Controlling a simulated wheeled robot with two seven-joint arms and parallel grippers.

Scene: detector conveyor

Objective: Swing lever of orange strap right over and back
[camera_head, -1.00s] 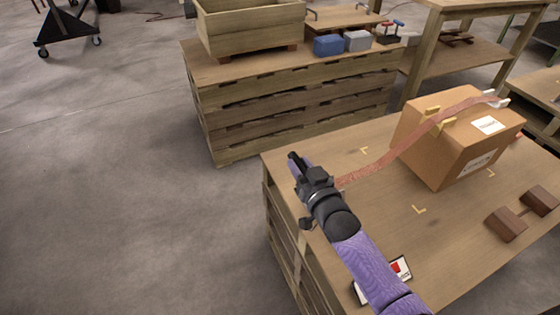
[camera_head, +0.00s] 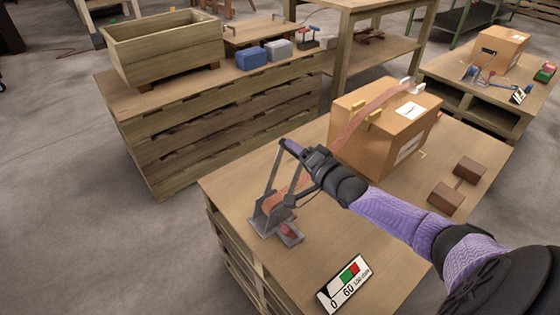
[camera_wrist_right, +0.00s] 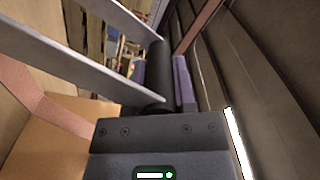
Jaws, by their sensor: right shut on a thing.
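The orange strap (camera_head: 355,122) runs over a cardboard box (camera_head: 385,140) and down to a grey metal ratchet (camera_head: 268,216) at the table's left part. The ratchet's lever (camera_head: 272,172) has two grey side arms and stands raised, slightly tilted. My right gripper (camera_head: 300,153) is at the lever's top end, shut on its cross handle. In the right wrist view the dark round handle (camera_wrist_right: 155,78) sits at the jaws, with the two silver lever arms (camera_wrist_right: 70,65) reaching left. The strap also shows there (camera_wrist_right: 45,108). My left gripper is out of view.
A small display sign (camera_head: 345,287) with red and green marks lies on the table's front edge. Brown blocks (camera_head: 446,198) lie to the right. A pallet stack with a wooden crate (camera_head: 165,50) stands behind, across a floor gap.

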